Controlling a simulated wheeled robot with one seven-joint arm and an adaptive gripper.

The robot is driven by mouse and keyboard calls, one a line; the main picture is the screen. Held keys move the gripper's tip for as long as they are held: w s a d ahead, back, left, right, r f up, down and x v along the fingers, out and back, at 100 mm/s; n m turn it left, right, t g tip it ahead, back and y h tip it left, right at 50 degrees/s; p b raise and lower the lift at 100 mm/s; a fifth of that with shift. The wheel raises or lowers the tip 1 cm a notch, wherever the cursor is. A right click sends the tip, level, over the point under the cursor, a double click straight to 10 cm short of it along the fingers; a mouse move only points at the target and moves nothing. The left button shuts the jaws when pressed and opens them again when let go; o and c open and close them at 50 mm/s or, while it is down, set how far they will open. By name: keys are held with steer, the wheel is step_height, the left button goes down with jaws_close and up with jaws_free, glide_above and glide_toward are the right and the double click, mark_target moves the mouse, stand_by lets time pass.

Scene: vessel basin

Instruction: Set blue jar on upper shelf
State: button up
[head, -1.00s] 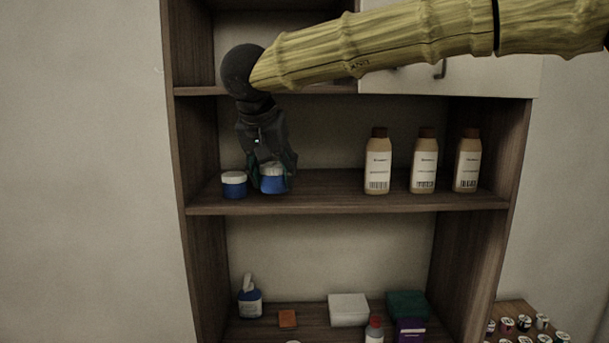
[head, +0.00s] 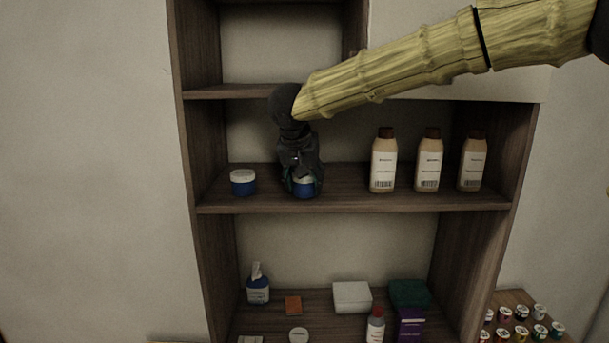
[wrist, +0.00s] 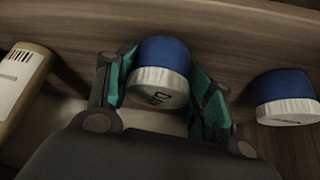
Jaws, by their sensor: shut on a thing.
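A blue jar with a white lid (head: 304,188) is at the middle shelf board, in the left half of the shelf. My gripper (head: 303,184) is shut on it from above, with the dark fingers around its sides. In the wrist view, the held jar (wrist: 160,68) sits between the two green finger pads of my gripper (wrist: 165,85). Whether its base touches the board is hard to tell. A second blue jar with a white lid (head: 243,183) stands upright on the same board to the left, apart from my gripper. It also shows in the wrist view (wrist: 285,90).
Several tan bottles with brown caps (head: 383,165) stand to the right on the same shelf board (head: 350,206). An upper board (head: 235,91) is above. Small jars (head: 520,332) stand lower right.

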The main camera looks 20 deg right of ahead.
steer(key=shift+f, duration=0.3)
steer(key=o, duration=1.1)
steer(key=shift+c, duration=0.2)
steer(key=b+v, duration=0.5)
steer(key=v, duration=0.7)
steer(key=shift+r, duration=0.2)
